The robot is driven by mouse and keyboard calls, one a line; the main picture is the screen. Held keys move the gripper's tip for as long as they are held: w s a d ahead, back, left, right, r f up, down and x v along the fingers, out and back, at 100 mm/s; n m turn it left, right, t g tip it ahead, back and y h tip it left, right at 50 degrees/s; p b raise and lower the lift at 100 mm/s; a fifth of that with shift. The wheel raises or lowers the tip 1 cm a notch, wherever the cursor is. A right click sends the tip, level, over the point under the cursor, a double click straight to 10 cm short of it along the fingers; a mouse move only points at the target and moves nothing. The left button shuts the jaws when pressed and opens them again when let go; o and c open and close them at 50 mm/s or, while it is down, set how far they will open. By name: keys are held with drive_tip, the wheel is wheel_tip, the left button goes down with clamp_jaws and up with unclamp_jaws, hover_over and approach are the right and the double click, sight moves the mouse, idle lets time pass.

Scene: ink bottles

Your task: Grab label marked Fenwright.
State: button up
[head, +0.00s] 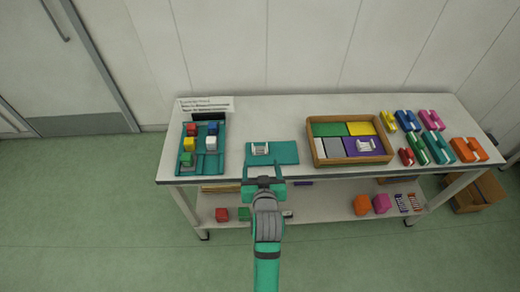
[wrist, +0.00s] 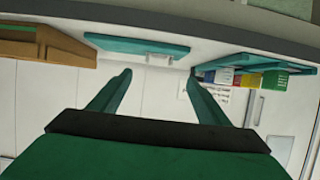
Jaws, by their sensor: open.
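A small white label-like piece (head: 260,149) lies on a teal mat (head: 287,154) near the table's front edge. Another white piece (head: 366,146) lies on the purple section of a wooden tray (head: 318,161). No name can be read on either, so I cannot tell which is marked Fenwright. My gripper (head: 264,181) is open and empty, in front of the table edge just below the mat in the head view. In the wrist view, the open fingers (wrist: 157,78) have nothing between them; the mat (wrist: 110,42) and its white piece (wrist: 158,56) show beyond.
A teal rack (head: 187,170) with several coloured bottles stands at left, a printed sign (head: 208,105) behind it. Several coloured boxes (head: 430,118) fill the table's right end. The lower shelf (head: 325,200) holds more boxes. A cardboard box (head: 475,195) stands on the floor at right.

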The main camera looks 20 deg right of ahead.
sight(260, 154)
drive_tip(key=x, duration=1.1)
drive_tip(key=shift+d+f, duration=0.1)
drive_tip(key=shift+d, duration=0.1)
drive_tip(key=c, duration=1.1)
